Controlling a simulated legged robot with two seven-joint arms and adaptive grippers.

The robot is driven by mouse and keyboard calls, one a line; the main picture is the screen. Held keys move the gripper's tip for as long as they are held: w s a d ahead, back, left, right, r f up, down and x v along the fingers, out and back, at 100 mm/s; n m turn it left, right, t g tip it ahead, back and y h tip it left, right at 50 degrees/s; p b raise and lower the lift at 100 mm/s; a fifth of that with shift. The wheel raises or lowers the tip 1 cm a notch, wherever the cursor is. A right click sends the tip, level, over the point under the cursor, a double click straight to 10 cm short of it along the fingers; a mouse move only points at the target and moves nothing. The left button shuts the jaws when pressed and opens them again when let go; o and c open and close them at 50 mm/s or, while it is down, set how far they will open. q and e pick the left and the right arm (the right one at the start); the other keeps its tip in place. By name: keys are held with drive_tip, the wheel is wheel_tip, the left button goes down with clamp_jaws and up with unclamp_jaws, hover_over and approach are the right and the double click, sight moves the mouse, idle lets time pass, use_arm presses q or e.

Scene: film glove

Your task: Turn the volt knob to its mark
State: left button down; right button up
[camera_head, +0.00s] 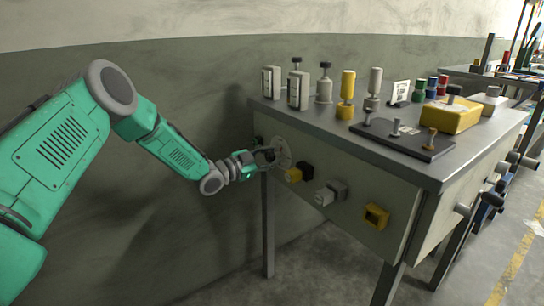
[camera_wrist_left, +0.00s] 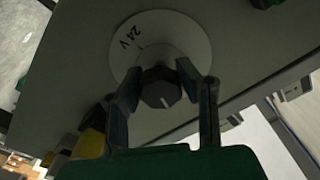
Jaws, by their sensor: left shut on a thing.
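The volt knob (camera_wrist_left: 161,88) is a dark faceted knob at the centre of a pale round dial (camera_wrist_left: 190,35) marked "24 V" in the left wrist view. A light line shows on the knob's face. In the head view the dial (camera_head: 283,152) sits on the front panel at its left end, partly hidden by my gripper. My left gripper (camera_head: 266,156) reaches the panel from the left. In the wrist view its two fingers (camera_wrist_left: 163,95) stand on either side of the knob, shut on it. My right gripper is in neither view.
A yellow-and-black switch (camera_head: 293,175), a grey one (camera_head: 329,192) and a yellow square fitting (camera_head: 376,216) sit right of the dial on the panel. The bench top (camera_head: 300,115) above carries several posts and a yellow box (camera_head: 450,116). Bare wall lies behind my arm.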

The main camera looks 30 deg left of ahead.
use_arm(q)
drive_tip(key=m, duration=0.3)
drive_tip(key=shift+s+f+m+p, duration=0.1)
drive_tip(key=shift+f+m+p, duration=0.05)
drive_tip(key=shift+m+p, duration=0.2)
drive_tip(key=m, duration=0.3)
drive_tip(key=shift+m, duration=0.35)
drive_tip(key=m, duration=0.3)
drive_tip(key=shift+f, duration=0.1)
drive_tip(key=shift+s+a+m, duration=0.1)
drive_tip(key=shift+m, duration=1.6)
drive_tip(key=shift+f, duration=0.1)
drive_tip(key=c, duration=1.1)
unclamp_jaws()
drive_tip(key=shift+r, duration=0.2)
